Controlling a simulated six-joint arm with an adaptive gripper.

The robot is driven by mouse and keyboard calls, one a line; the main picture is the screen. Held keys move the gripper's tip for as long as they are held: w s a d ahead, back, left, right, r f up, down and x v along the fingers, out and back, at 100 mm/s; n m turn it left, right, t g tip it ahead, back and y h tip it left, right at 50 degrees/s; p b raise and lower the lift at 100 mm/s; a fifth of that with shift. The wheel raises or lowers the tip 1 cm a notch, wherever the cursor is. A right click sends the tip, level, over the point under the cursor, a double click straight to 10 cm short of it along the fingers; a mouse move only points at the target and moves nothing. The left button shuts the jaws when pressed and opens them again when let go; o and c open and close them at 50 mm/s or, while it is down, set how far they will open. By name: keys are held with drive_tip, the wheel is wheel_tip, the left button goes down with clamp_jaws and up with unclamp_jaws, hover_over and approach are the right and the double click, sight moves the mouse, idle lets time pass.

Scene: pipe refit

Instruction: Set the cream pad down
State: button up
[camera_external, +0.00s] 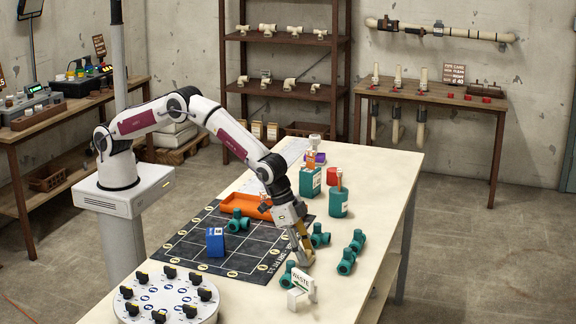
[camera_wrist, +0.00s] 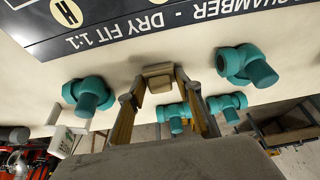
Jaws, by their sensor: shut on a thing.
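My gripper (camera_external: 304,258) points down near the front right corner of the black mat (camera_external: 192,258). In the wrist view, my gripper (camera_wrist: 158,82) is shut on the small cream pad (camera_wrist: 158,70), a blocky piece held between the fingertips. The pad is over the pale table strip beside the mat's lettered edge. In the external view the pad is hard to pick out from the fingertips and tabletop. I cannot tell whether it touches the table.
Teal pipe fittings lie close by: one (camera_external: 319,236) behind the gripper, two (camera_external: 346,261) to the right, one (camera_external: 287,275) in front beside the white waste sign (camera_external: 303,282). A blue box (camera_external: 215,243) and orange tray (camera_external: 252,206) are left. A round dial (camera_external: 165,298) stands front left.

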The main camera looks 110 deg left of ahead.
drive_tip(key=o, duration=0.9)
drive_tip(key=shift+r, duration=0.1)
drive_tip(key=shift+v, duration=6)
drive_tip(key=shift+r, duration=0.1)
